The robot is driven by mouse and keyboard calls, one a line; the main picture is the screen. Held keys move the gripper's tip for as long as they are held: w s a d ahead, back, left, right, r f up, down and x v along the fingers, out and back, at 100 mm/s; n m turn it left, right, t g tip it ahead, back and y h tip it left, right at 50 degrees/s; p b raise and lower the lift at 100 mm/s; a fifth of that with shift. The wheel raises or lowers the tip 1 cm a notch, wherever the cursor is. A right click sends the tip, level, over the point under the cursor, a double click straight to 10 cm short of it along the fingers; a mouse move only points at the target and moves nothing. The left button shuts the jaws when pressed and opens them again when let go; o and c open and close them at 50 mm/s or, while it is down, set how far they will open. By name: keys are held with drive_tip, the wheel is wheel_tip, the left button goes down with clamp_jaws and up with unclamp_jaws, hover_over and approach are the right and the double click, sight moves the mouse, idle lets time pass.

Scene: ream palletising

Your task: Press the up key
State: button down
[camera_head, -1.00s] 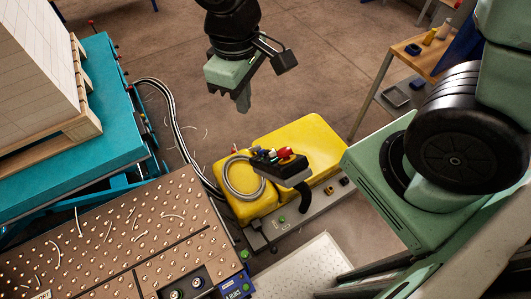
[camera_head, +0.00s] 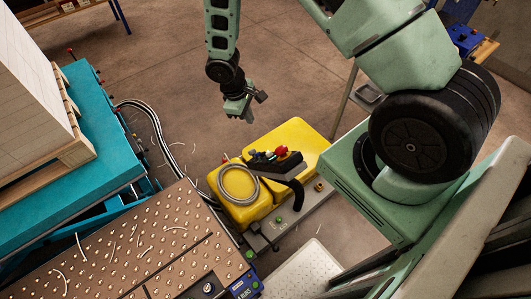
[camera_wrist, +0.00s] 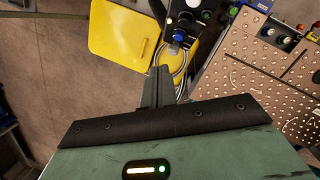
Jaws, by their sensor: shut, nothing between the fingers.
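A dark key box (camera_head: 275,163) with red, blue, white and yellow keys sits above the yellow unit (camera_head: 302,140). Which key is the up key cannot be told. In the wrist view the key box (camera_wrist: 186,22) is at the top, just beyond my fingertips, with a blue key (camera_wrist: 178,37) and a white one beside it. My gripper (camera_head: 240,115) points down, up and left of the key box in the head view, apart from it. In the wrist view my gripper (camera_wrist: 161,72) has its fingers together and empty.
A grey coiled cable (camera_head: 239,184) lies on the yellow unit. A studded metal table (camera_head: 140,245) is at lower left, and a teal lift table (camera_head: 100,160) carries a pallet with a white stack. Bare floor lies behind the yellow unit.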

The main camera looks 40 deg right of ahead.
sight(269, 154)
drive_tip(key=shift+f, duration=0.1)
drive_tip(key=s+f+b, duration=0.5)
drive_tip(key=b, duration=0.1)
drive_tip(key=shift+s, duration=0.35)
drive_tip(key=shift+s+f+b, duration=0.25)
drive_tip(key=shift+s+b, duration=0.3)
drive_tip(key=shift+b, duration=0.15)
drive_tip(key=shift+f, duration=0.1)
idle(1.5)
drive_tip(key=shift+s+f+b, duration=0.15)
drive_tip(key=shift+s+b, duration=0.15)
drive_tip(key=shift+b, duration=0.15)
drive_tip(key=shift+s+f+b, duration=0.35)
drive_tip(key=shift+b, duration=0.15)
idle(0.5)
drive_tip(key=shift+r, duration=0.1)
drive_tip(key=shift+w+r+p, duration=0.5)
drive_tip(key=shift+w+p, duration=0.15)
drive_tip(key=shift+p, duration=0.2)
